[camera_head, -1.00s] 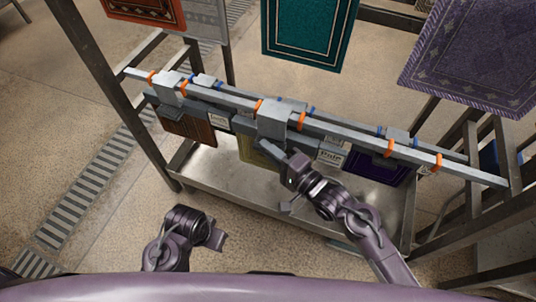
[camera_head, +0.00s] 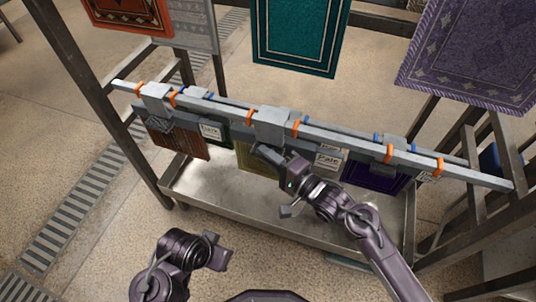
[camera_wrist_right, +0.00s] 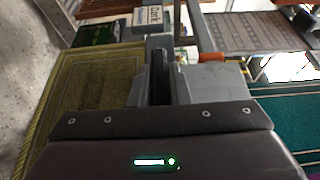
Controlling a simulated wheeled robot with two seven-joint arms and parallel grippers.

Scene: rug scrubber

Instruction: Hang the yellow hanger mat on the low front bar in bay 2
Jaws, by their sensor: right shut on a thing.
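The yellow mat (camera_head: 257,160) hangs below the middle of the low front bar (camera_head: 340,147), mostly hidden behind the bar and my right gripper. Its grey hanger top (camera_head: 271,124) is at the bar between the middle pair of orange rings; whether its weight rests there I cannot tell. My right gripper (camera_head: 267,153) is shut on the hanger just below the bar. In the right wrist view the yellow mat (camera_wrist_right: 88,100) fills the left, beside the fingers (camera_wrist_right: 160,75). My left gripper (camera_head: 218,257) is low at the front, away from the rack; its jaws are unclear.
A brown mat (camera_head: 178,140) hangs left on the bar and a purple mat (camera_head: 372,177) hangs right. Cards reading "Dark" (camera_head: 210,132) and "Pale" (camera_head: 328,159) show behind. A metal tray (camera_head: 205,187) lies below. Teal (camera_head: 300,35) and lilac (camera_head: 470,55) mats hang farther back.

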